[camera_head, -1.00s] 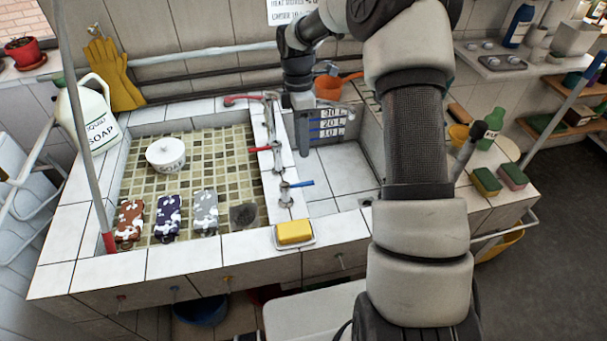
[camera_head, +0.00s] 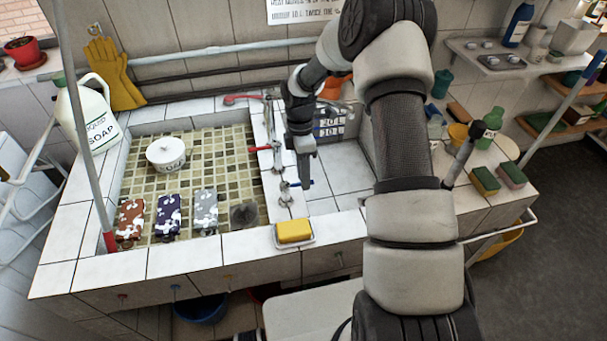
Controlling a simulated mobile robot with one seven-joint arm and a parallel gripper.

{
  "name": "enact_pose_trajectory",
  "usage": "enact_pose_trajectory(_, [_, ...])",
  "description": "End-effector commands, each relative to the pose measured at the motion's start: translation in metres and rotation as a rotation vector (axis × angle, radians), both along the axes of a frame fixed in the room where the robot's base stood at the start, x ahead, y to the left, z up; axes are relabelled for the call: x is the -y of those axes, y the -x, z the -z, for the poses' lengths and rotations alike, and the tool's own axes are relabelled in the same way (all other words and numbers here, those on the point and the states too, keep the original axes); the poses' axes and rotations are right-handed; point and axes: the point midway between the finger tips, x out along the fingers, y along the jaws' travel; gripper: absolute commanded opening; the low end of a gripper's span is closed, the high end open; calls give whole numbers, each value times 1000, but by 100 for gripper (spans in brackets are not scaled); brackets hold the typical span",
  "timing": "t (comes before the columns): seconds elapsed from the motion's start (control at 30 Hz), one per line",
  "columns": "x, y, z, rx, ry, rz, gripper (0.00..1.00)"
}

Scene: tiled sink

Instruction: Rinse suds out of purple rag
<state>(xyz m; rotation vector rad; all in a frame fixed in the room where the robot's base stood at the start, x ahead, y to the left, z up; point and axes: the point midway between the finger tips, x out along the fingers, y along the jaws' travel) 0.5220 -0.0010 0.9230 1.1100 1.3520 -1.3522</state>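The purple rag (camera_head: 168,216) lies flat in the left tiled basin (camera_head: 215,150), with white suds patches on it. It is between a red-brown rag (camera_head: 131,219) and a grey rag (camera_head: 205,209), both also with white patches. My gripper (camera_head: 306,182) points down beside the blue tap handle (camera_head: 291,185), by the divider between the two basins. Its fingers look narrow from this side, so their opening does not show, nor whether they touch the handle. A red tap handle (camera_head: 260,149) sits further back. No water stream is visible.
A yellow soap bar (camera_head: 294,231) sits on the front ledge. The right basin (camera_head: 345,172) is partly hidden by my arm.

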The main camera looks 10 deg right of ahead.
Motion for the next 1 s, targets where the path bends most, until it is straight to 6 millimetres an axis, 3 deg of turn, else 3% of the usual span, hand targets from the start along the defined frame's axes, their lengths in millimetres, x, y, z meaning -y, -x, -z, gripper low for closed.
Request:
enact_pose_trajectory(0.03, [0,0,0,0,0,0,19])
enact_pose_trajectory(0.17, [0,0,0,0,0,0,0])
enact_pose_trajectory(0.4, [0,1,0,0,0,17,0])
enact_pose_trajectory(0.7, [-1,17,0,0,0,297,0])
enact_pose_trajectory(0.93, [-1,17,-1,-1,0,301,0])
enact_pose_trajectory(1.0, [-1,17,-1,-1,-1,300,19])
